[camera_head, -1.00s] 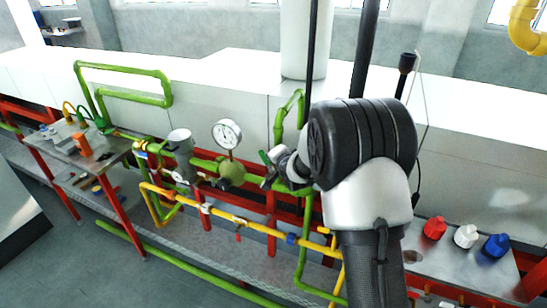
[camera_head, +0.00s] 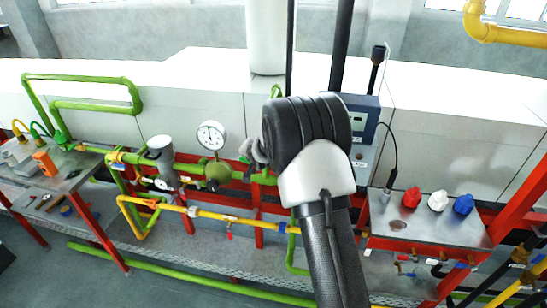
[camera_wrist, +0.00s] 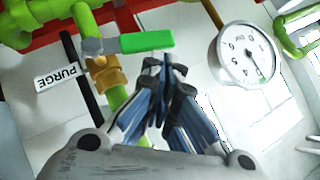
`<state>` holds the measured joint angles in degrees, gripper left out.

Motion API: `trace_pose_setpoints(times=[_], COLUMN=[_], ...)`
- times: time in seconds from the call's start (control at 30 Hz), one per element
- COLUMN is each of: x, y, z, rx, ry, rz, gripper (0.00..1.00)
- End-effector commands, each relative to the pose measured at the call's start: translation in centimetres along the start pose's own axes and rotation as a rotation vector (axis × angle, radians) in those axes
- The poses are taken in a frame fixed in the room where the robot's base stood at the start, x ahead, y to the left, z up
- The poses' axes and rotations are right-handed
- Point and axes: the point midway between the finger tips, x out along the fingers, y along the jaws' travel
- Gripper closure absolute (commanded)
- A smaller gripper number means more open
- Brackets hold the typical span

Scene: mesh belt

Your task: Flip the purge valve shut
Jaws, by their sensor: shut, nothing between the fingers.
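In the wrist view the purge valve has a brass body (camera_wrist: 106,76) on a green pipe, with a green lever handle (camera_wrist: 147,41) pointing right, roughly crosswise to that pipe. A white label reading PURGE (camera_wrist: 57,77) is beside it on the left. My gripper (camera_wrist: 166,68) is shut and empty, its fingertips just below the handle's free end in the picture. I cannot tell whether they touch it. In the head view my gripper (camera_head: 254,152) is small, partly behind my arm, and the valve cannot be made out clearly there.
A round pressure gauge (camera_wrist: 243,55) is right of the fingertips in the wrist view; a gauge (camera_head: 211,135) also stands left of my gripper in the head view. Green and yellow pipes run around. Red, white and blue knobs (camera_head: 438,201) sit on a panel at right.

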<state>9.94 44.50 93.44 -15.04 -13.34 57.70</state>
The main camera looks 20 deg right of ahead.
Motion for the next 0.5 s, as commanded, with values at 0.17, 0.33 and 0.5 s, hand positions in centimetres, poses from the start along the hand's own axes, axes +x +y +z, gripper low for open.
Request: trace_pose_setpoints(times=[0.17, 0.33, 0.5], x=[-0.29, -0.81, -1.00], y=[-0.25, -0.77, -0.96], z=[-0.27, -0.77, -0.95], rx=[0.000, 0.000, 0.000], ry=[0.000, 0.000, -0.001], rz=[0.001, 0.000, 0.001], gripper=[1.00, 1.00, 1.00])
